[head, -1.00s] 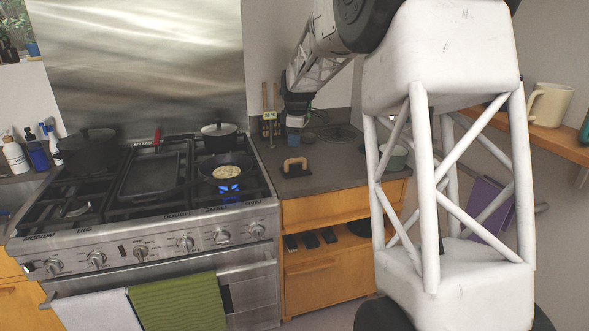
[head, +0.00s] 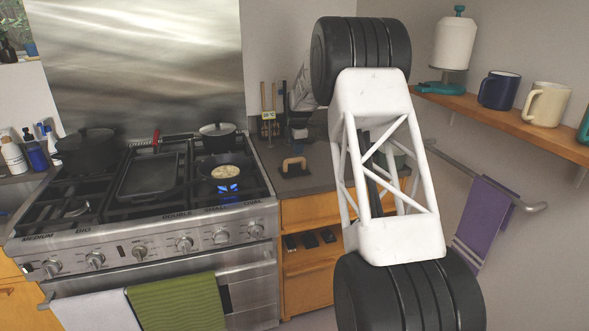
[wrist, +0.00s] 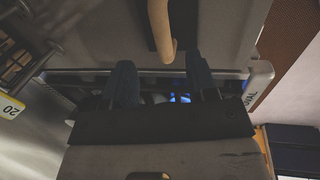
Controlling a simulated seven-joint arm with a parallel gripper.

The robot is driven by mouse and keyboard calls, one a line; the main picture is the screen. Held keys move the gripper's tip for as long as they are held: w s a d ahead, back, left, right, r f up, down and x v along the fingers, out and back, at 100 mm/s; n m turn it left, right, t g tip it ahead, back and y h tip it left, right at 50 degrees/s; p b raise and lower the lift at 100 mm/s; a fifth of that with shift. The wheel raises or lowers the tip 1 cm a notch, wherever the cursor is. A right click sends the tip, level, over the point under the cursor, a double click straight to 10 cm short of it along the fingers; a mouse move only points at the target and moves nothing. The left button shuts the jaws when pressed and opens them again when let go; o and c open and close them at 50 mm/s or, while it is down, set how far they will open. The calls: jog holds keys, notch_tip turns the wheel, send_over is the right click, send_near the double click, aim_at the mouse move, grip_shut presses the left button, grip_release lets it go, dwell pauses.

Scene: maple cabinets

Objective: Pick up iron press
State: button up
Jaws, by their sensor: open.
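The iron press (head: 294,167) lies on the dark counter right of the stove, a dark flat plate with a light wooden handle on top. In the wrist view its wooden handle (wrist: 160,28) shows at the top centre, with part of the dark plate beside it. My gripper (wrist: 160,62) is open there, its two dark fingers apart and pointing toward the press. The handle's near end appears in line with the gap between the fingers. I cannot tell how far off it is. In the head view the fingers are not clearly visible.
The stove holds a lit burner under a small pan (head: 225,172), a griddle (head: 152,176) and lidded pots (head: 218,136). Utensils stand at the back of the counter. A shelf with mugs (head: 498,90) and a purple towel (head: 484,222) are at right.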

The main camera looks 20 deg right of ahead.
aim_at(295, 160)
jog(key=shift+w+f, duration=0.2)
jog(key=shift+f, duration=1.05)
jog(key=shift+w+f, duration=0.2)
jog(key=shift+f, duration=1.1)
jog(key=shift+w+f, duration=0.2)
jog(key=shift+f, duration=1.05)
grip_shut()
